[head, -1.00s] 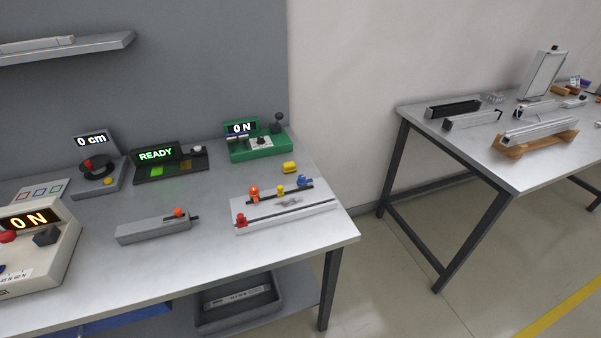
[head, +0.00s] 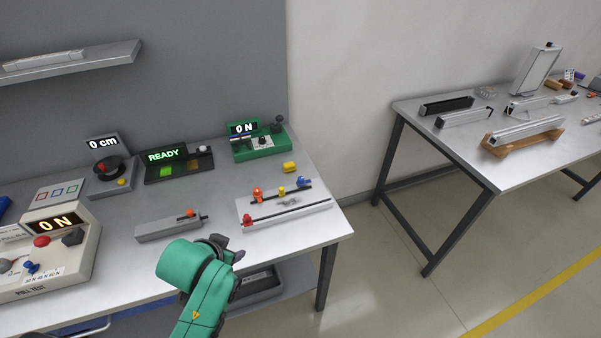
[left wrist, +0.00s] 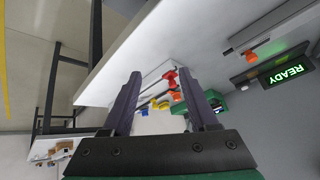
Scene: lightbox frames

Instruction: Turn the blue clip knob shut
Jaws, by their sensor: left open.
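The blue clip knob (head: 304,182) is at the right end of the back rail on a pale fixture plate (head: 315,208). An orange knob (head: 257,193), a small yellow knob (head: 281,191) and a red knob (head: 247,219) are on the same fixture. My left gripper (head: 232,254) is near the table's front edge, in front of the fixture and apart from it. In the left wrist view, its two dark fingers (left wrist: 160,74) are open and empty, with the fixture's coloured knobs seen beyond and between them. The blue knob's exact angle is too small to tell. My right gripper is out of view.
A grey block with an orange knob (head: 168,229) lies left of the fixture. A yellow piece (head: 289,167) and a green "0 N" device (head: 262,145) stand behind it. A black "READY" unit (head: 178,166) is farther left. A second table (head: 530,172) stands at right.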

